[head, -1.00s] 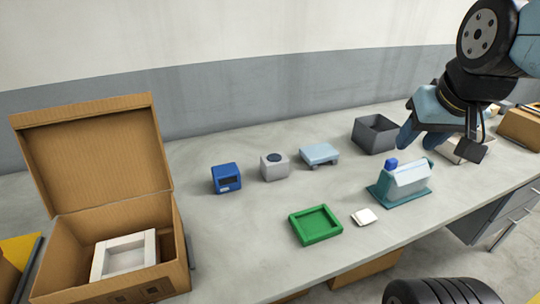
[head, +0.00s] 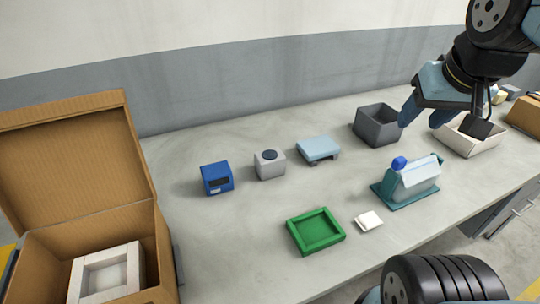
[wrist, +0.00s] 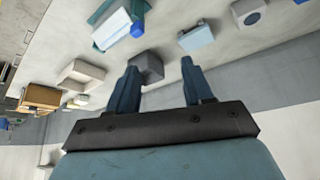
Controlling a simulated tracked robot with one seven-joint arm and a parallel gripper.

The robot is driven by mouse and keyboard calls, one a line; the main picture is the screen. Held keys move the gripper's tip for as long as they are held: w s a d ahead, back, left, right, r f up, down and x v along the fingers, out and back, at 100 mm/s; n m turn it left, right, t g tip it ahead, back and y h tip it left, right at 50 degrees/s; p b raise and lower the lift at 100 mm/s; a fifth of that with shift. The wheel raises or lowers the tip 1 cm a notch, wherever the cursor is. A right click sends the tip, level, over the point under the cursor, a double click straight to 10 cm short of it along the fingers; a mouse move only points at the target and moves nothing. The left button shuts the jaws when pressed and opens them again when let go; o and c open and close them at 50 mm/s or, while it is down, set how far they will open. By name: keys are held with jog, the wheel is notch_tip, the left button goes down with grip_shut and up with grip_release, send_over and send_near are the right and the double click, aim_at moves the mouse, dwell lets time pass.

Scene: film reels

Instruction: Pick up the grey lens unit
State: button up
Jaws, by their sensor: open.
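The grey lens unit (head: 270,165) is a small light grey block with a dark round lens on top. It stands upright on the bench between the blue block and the pale blue platform. It also shows at the top right of the wrist view (wrist: 248,13). My gripper (head: 422,118) is open and empty, high over the right part of the bench, near the dark grey bin. It is well to the right of the lens unit and apart from it. In the wrist view both fingers of my gripper (wrist: 159,66) are spread, with the lens unit off to one side.
A blue block (head: 216,178) and a pale blue platform (head: 318,149) flank the unit. A dark grey bin (head: 377,125), green tray (head: 316,231), white pad (head: 368,221) and teal-based fixture (head: 408,182) stand rightward. An open cardboard box (head: 75,185) is at left.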

jog(key=shift+o, duration=0.7)
jog(key=shift+w+a, duration=0.2)
jog(key=shift+w, duration=0.1)
jog(key=o, duration=0.6)
jog(key=shift+n+g, duration=0.7)
jog(key=shift+g, duration=0.1)
jog(key=w+a, duration=0.1)
jog(key=w, duration=0.1)
jog(key=w+a, duration=0.1)
jog(key=w, duration=0.1)
jog(key=w+a, duration=0.2)
jog(key=shift+w+a+f, duration=0.1)
jog(key=shift+f, duration=0.15)
jog(key=shift+o, duration=0.7)
jog(key=w+a+f+n+g, duration=0.1)
jog(key=w+a+f, duration=0.1)
jog(key=w+a, duration=0.2)
jog(key=shift+w+a+y, duration=0.3)
jog(key=shift+w+a, duration=0.1)
jog(key=shift+a, duration=0.5)
jog(key=n+g, duration=0.3)
send_over(270, 155)
notch_tip(270, 155, down, 11)
jog(key=f, duration=0.7)
jog(key=shift+s+f, duration=0.25)
jog(key=shift+f, duration=0.1)
jog(key=shift+w+f, duration=0.15)
jog(key=shift+f, duration=1.2)
jog(key=shift+w+f, duration=0.1)
jog(key=shift+f, duration=1.2)
